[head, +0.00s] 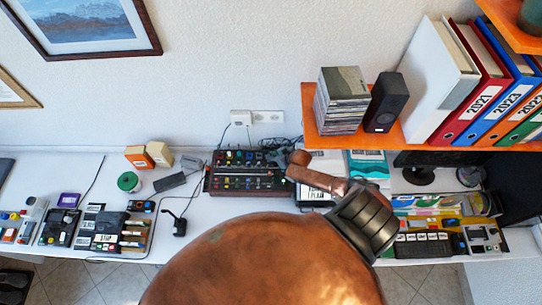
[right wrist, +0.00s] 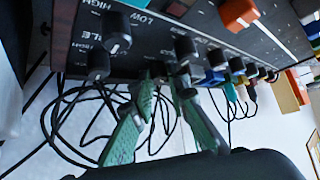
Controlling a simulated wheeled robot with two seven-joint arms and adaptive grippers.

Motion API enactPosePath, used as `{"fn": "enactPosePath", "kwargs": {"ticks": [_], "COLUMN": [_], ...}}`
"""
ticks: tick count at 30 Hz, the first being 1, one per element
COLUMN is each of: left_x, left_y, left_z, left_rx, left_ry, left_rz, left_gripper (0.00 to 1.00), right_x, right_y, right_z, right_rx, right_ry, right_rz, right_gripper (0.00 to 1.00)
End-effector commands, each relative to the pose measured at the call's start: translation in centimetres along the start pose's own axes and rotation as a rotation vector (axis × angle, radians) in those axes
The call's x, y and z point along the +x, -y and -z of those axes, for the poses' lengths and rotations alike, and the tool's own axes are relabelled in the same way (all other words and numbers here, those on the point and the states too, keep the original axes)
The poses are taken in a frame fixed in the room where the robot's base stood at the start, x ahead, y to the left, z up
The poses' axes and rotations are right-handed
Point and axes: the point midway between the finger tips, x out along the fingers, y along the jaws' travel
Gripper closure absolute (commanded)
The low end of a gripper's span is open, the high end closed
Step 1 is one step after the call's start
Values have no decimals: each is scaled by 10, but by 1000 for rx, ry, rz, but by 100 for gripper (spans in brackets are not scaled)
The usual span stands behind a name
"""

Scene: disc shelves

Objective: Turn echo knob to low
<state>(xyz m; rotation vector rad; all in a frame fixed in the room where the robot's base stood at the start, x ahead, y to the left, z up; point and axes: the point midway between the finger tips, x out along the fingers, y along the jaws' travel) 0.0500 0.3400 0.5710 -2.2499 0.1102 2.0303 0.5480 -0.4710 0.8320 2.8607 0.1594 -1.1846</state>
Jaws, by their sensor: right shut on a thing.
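A dark synthesizer panel (head: 236,173) with rows of knobs stands on the white desk, and its panel (right wrist: 135,45) shows close up, tilted, in the right wrist view. My right gripper (head: 277,153) is at its upper right part in the head view. In the right wrist view its two green fingers (right wrist: 166,82) are closed around a small dark knob (right wrist: 159,69) at the panel's lower edge. The fingertips partly hide this knob, and its pointer does not show. "LOW" and "HIGH" are printed nearby; I cannot read an echo label. My left gripper is not in view.
Other dark knobs (right wrist: 117,46) and an orange-red knob (right wrist: 239,13) are close by. Black cables (right wrist: 82,120) hang behind the fingers. An orange shelf (head: 345,141) with a CD stack (head: 341,100) and speaker (head: 386,102) overhangs the desk at right.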

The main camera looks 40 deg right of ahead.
Motion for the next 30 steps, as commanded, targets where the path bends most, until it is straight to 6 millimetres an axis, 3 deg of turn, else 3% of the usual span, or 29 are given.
{"fn": "enactPosePath", "kwargs": {"ticks": [9,20,30], "left_x": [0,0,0], "left_y": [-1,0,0], "left_z": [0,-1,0], "left_rx": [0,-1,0], "left_ry": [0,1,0], "left_rz": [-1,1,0], "left_gripper": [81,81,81], "right_x": [0,-4,-42], "right_y": [-1,-1,-1], "right_z": [2,-1,0], "right_rx": [0,1,1], "right_ry": [-3,1,0], "right_rz": [-1,-2,0], "right_gripper": [68,68,68]}}
